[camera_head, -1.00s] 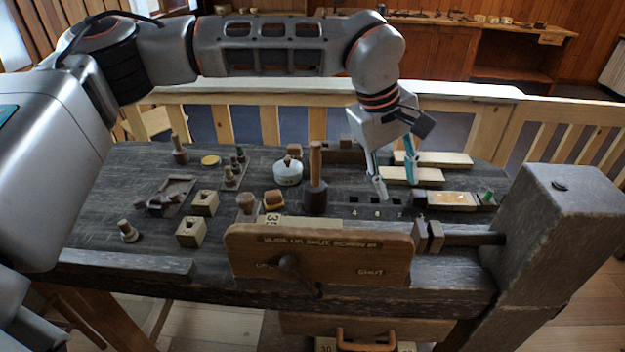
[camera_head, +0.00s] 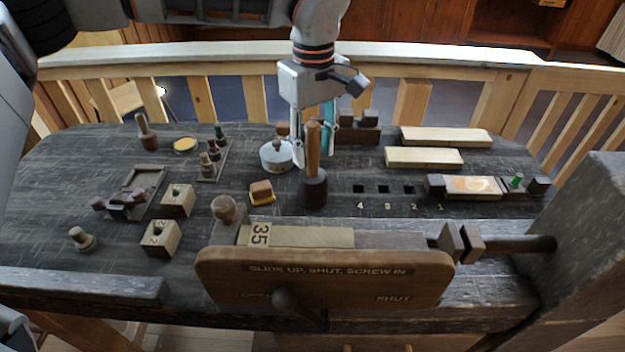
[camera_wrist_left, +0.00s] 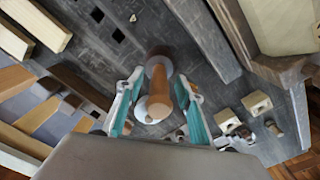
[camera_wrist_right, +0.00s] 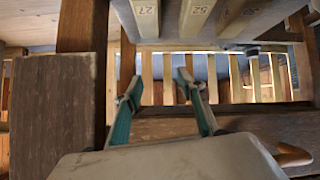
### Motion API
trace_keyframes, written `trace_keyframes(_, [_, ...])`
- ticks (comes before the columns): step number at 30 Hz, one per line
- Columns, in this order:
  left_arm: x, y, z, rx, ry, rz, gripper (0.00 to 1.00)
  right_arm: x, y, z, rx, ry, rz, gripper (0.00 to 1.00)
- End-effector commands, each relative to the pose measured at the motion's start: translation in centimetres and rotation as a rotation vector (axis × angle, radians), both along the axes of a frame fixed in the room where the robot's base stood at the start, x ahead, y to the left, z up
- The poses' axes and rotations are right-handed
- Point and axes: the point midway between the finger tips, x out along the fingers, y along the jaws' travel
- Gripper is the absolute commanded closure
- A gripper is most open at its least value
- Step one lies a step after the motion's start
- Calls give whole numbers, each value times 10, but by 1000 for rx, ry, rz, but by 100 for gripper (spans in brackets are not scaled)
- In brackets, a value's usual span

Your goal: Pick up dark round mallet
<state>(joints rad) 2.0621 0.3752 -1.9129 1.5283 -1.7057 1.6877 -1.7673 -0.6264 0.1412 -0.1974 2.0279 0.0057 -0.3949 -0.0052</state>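The dark round mallet (camera_head: 314,190) stands upright on the bench, with its dark head down and its pale wooden handle up. It also shows in the left wrist view (camera_wrist_left: 159,85), with the handle end toward the camera. My left gripper (camera_head: 312,155) is open and points down at the handle. In the left wrist view its fingers (camera_wrist_left: 159,80) lie on either side of the handle, with gaps; they are not closed on it. My right gripper (camera_wrist_right: 158,82) is open and empty in the right wrist view, and is not visible in the head view.
A white round pot (camera_head: 277,157) stands close left of the mallet, with a small brown-topped block (camera_head: 261,192) nearby. Numbered square holes lie to its right. A vise with a wooden front board (camera_head: 325,278) is in front. Pale planks (camera_head: 445,137) lie at the back right.

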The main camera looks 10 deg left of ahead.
Motion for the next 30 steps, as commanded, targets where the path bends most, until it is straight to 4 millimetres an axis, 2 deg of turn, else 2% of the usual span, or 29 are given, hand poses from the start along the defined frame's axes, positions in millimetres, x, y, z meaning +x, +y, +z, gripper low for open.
trace_keyframes(1, [0,1,-10,1,6,0,63,-1,0,-2,-1,2,0,60])
trace_keyframes(6, [1,1,-35,1,4,0,63,-1,-1,-5,-5,2,0,60])
trace_keyframes(14, [1,1,-39,0,0,0,63,1,-2,-4,-7,0,0,60])
trace_keyframes(15, [1,1,-39,0,0,0,66,1,-2,-4,-7,-1,0,60])
trace_keyframes(19, [1,1,-39,0,0,0,100,1,-2,-4,-7,0,-1,60])
trace_keyframes(30, [1,1,-37,0,-1,0,100,1,-2,-4,-7,0,-1,60])
